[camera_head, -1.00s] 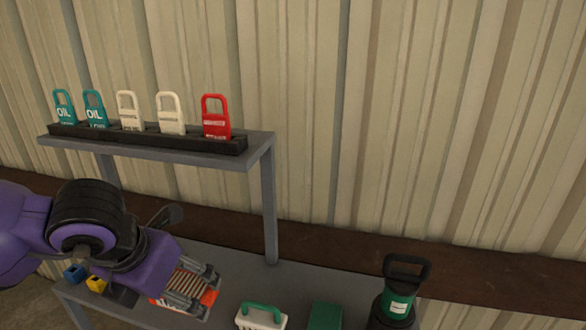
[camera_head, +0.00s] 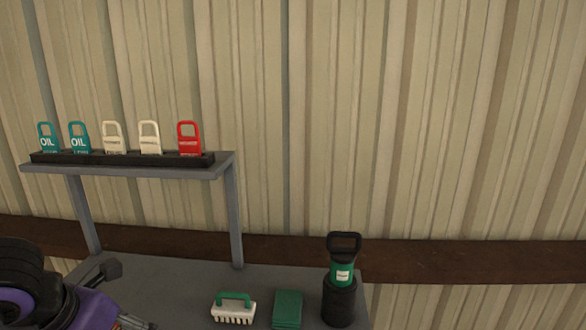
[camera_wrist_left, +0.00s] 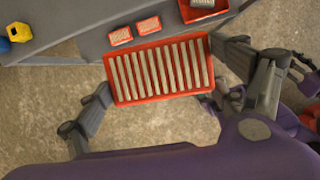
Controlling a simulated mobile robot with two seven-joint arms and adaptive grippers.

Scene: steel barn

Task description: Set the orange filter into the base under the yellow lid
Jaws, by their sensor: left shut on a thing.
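The orange filter (camera_wrist_left: 158,75), a rectangular frame with pale pleats, is in the left wrist view. My left gripper (camera_wrist_left: 161,70) is shut on it, with one finger at each short side. The filter is held over the edge of the grey bench, with bare floor below it. In the head view only part of my left gripper shows at the bottom left, and the filter is out of frame. I cannot make out the base or a yellow lid in either view.
The grey bench (camera_head: 180,272) carries a green-handled brush (camera_head: 234,309), a green block (camera_head: 288,309) and a black-green canister (camera_head: 341,285). A raised shelf (camera_head: 125,171) holds several tags. Two small red boxes (camera_wrist_left: 134,31) and a yellow piece (camera_wrist_left: 19,32) show in the wrist view.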

